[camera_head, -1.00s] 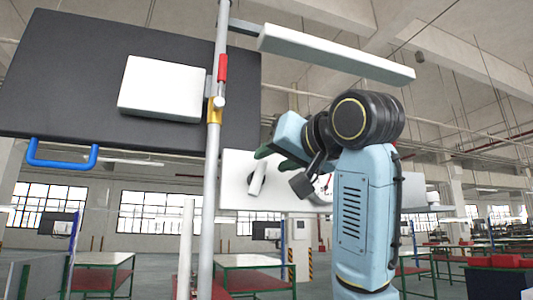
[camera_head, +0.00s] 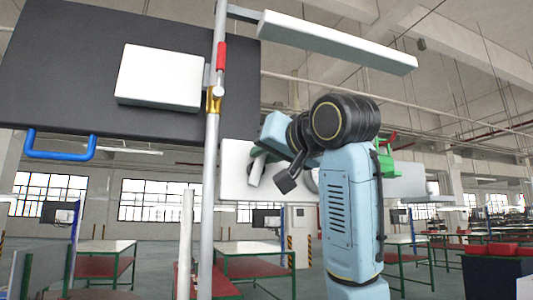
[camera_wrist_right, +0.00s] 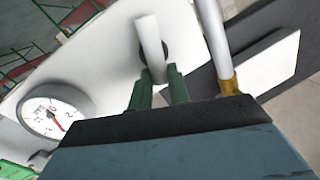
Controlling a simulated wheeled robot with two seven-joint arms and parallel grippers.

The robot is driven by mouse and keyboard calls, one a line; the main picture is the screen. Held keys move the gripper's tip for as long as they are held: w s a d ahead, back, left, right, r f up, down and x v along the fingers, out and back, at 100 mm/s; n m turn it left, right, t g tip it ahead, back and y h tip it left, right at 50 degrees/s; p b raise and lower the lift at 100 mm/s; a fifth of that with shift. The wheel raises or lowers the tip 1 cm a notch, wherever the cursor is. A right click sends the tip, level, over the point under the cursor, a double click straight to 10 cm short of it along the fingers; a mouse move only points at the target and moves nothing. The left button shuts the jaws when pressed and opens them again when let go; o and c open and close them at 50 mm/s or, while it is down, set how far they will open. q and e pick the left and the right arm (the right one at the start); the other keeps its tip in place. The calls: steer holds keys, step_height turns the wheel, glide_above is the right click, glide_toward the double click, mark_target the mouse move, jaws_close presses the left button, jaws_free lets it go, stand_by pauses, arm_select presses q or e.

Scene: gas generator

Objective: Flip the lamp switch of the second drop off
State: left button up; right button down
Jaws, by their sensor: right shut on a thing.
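A white lever-like switch handle (camera_head: 256,172) stands out from the white panel (camera_head: 234,183) right of the pole. In the right wrist view the handle (camera_wrist_right: 150,40) has a dark round base, and its near end lies between my green fingertips. My right gripper (camera_head: 259,153) is shut on this handle; it also shows in the right wrist view (camera_wrist_right: 158,76). My forearm and wrist hide part of the panel in the head view. A long white lamp-like bar (camera_head: 335,45) hangs above. My left gripper is not in view.
A grey vertical pole (camera_head: 211,160) with a red sleeve and brass fitting stands left of the gripper. A dark board (camera_head: 60,70) carries a white box (camera_head: 160,77) and a blue handle (camera_head: 60,152). A round gauge (camera_wrist_right: 55,112) sits beside the switch. Worktables stand behind.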

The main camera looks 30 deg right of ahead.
steer(key=n, duration=0.1)
steer(key=a+n+p, duration=0.1)
steer(key=n, duration=0.1)
steer(key=shift+r+n+g, duration=0.15)
steer(key=shift+n+g, duration=0.15)
steer(key=shift+g, duration=0.1)
steer(key=c, duration=1.3)
jaws_free()
steer(key=s+b, duration=0.1)
steer(key=s, duration=0.3)
steer(key=s+b, duration=0.2)
steer(key=s, duration=0.3)
steer(key=s+b, duration=0.1)
steer(key=s, duration=0.3)
steer(key=shift+s+a+r+b, duration=0.2)
steer(key=shift+r+b, duration=0.1)
steer(key=shift+r, duration=0.1)
steer(key=shift+w, duration=0.1)
